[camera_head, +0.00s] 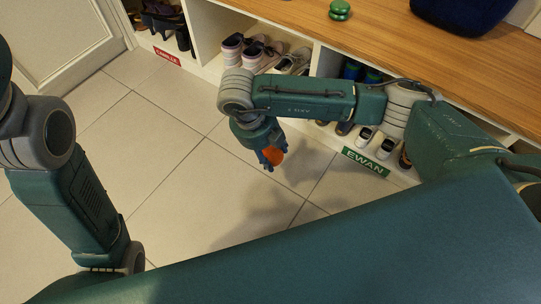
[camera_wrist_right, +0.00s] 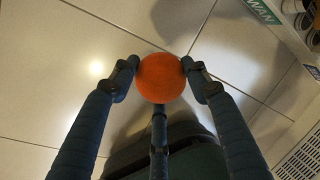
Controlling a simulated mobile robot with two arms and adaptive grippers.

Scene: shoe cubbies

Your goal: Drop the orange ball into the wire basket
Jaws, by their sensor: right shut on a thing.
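The orange ball (camera_head: 273,156) is held in the fingers of my right gripper (camera_head: 269,163), above the tiled floor. In the right wrist view the orange ball (camera_wrist_right: 161,77) sits between the fingertips of the right gripper (camera_wrist_right: 160,72), which is shut on it. The wire basket cannot be made out for certain. A pale slatted or gridded surface (camera_wrist_right: 301,155) shows at the lower right of the wrist view, and I cannot tell if it is the basket. My left arm is at the left of the head view, with its gripper out of sight.
The shoe cubbies with a wooden top (camera_head: 400,45) run along the back and right, holding several shoes. A green EWAN label (camera_head: 366,161) and a red label (camera_head: 167,58) mark them. The floor (camera_head: 180,170) is clear.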

